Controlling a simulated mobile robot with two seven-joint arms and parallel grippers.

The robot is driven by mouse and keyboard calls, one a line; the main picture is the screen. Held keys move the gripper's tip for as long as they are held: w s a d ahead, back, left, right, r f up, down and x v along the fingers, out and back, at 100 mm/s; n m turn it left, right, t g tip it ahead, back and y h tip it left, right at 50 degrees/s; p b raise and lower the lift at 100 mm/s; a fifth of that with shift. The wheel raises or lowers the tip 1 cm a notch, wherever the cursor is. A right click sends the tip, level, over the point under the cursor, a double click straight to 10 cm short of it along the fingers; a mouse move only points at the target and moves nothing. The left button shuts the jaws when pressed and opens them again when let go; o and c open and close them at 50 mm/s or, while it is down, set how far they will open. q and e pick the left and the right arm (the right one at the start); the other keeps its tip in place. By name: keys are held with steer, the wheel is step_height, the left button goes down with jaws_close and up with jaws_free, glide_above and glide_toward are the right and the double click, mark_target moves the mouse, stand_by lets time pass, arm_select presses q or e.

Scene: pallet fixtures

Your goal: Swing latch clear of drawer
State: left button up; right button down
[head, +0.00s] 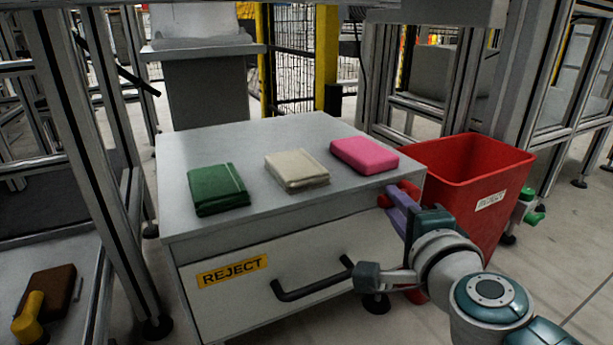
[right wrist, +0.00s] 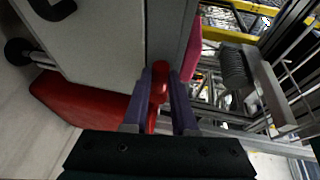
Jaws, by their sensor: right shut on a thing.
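The drawer (head: 235,301) is in the front of the grey cabinet in the head view. It carries a yellow REJECT label (head: 232,270) and a dark bar handle (head: 312,285), and looks closed. The red latch (head: 409,190) is at the cabinet's upper right front corner. My right gripper (head: 396,203) has purple fingers and is shut on the latch. The right wrist view shows the red latch (right wrist: 159,76) between the two fingers. The fingers hide part of the latch, so its exact angle is unclear. My left gripper is not in view.
Green (head: 217,188), cream (head: 297,169) and pink (head: 364,155) packs lie on the cabinet top (head: 255,142). A red bin (head: 470,178) stands close to the right of the cabinet, beside my right arm. Metal frames stand at both sides.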

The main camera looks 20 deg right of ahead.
steer(key=c, duration=0.7)
jaws_free()
steer(key=p+v, duration=0.3)
steer(key=v, duration=0.7)
